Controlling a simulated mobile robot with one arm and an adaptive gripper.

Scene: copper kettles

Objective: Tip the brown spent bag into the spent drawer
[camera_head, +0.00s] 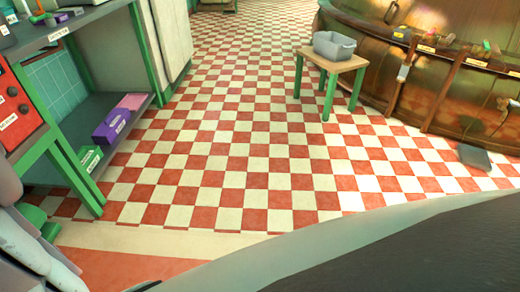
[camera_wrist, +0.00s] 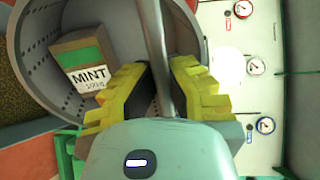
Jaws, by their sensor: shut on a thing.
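My gripper (camera_wrist: 161,85), with yellow ridged fingers, is shut on a grey metal handle bar (camera_wrist: 154,30) in the wrist view. The bar crosses the open mouth of a round grey basket with a perforated wall (camera_wrist: 38,60). Inside the basket lies a brown, box-shaped packet (camera_wrist: 84,60) with a green face and a white label reading "MINT". Smaller print below it is unclear. I cannot make out a brown bag marked as spent, or a drawer marked as spent, in either view. My gripper is not clearly visible in the head view.
White panels with several round gauges (camera_wrist: 257,67) stand right of the basket. In the head view, a grey bin (camera_head: 334,46) sits on a small table (camera_head: 331,63). A shelf (camera_head: 110,130) on the left holds boxes. The checkered floor (camera_head: 250,150) between is clear.

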